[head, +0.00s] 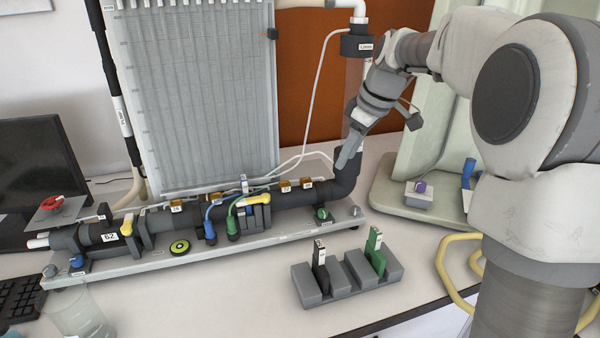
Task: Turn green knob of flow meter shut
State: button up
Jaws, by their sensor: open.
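A small green knob (321,213) sits low at the right end of the black pipe run (290,197), just left of the elbow. I cannot read a label that ties it to the flow meter. My gripper (346,161) reaches down from the upper right, in front of the vertical pipe. It is above and slightly right of the green knob, clearly apart from it in the picture. The gripper is open, and nothing shows between its fingers; they are seen nearly edge-on. Its distance in depth from the pipe is hard to tell.
A ribbed manometer board (195,95) stands behind the pipes. Blue and green hoses (233,205) loop over the pipe. A grey holder (312,292) with black and green pieces stands in front. A pale stand (395,195) is at right. Bench between the pipe base and holder is clear.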

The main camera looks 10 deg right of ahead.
jog(key=n+y, duration=0.1)
jog(key=n, duration=0.1)
send_near(323, 211)
jog(key=shift+m+g, duration=0.3)
jog(key=shift+g, duration=0.1)
jog(key=x, duration=0.3)
jog(key=b+x, duration=0.1)
jog(key=x, duration=0.1)
jog(key=w+x, duration=0.1)
jog(key=x, duration=0.2)
jog(key=shift+f+b, duration=0.2)
jog(key=shift+b, duration=0.2)
grip_shut()
